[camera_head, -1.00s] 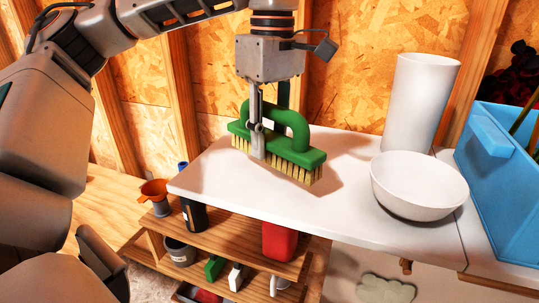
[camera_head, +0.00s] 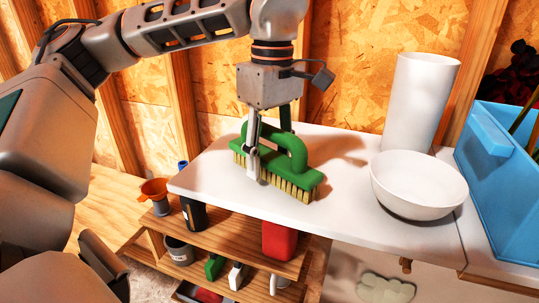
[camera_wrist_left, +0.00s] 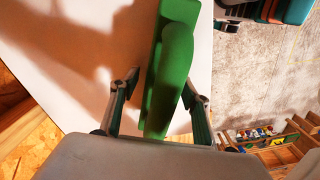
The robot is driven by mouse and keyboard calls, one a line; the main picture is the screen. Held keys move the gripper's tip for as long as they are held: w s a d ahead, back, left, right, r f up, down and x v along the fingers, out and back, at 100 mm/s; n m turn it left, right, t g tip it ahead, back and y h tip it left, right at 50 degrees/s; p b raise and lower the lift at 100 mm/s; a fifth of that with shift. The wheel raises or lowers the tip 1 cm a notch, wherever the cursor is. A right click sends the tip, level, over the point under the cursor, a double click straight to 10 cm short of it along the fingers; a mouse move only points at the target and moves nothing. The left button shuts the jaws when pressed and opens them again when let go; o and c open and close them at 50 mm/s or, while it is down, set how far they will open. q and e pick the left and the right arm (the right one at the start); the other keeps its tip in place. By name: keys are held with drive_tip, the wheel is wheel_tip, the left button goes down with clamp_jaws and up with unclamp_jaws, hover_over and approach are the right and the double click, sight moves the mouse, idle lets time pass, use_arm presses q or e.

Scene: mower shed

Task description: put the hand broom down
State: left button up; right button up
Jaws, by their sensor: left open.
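The green hand broom (camera_head: 300,176) with yellow bristles stands bristles down on the white counter (camera_head: 345,215), near its left end. My left gripper (camera_head: 270,150) is above it, pointing down, with one finger on each side of the arched green handle. In the left wrist view the handle (camera_wrist_left: 172,75) runs between the spread fingers (camera_wrist_left: 160,88), with a gap visible on the left side. The far finger is partly hidden behind the handle in the head view. I do not make out my right gripper.
A white bowl (camera_head: 418,188) and a tall white cylinder (camera_head: 418,100) stand to the right on the counter. A blue bin (camera_head: 500,190) is at the far right. Shelves below hold a red container (camera_head: 279,240) and an orange funnel (camera_head: 154,190). The counter's front middle is clear.

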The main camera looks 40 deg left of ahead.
use_arm(q)
drive_tip(key=r, duration=1.2)
drive_tip(key=shift+w+r, duration=0.15)
drive_tip(key=shift+w, duration=0.05)
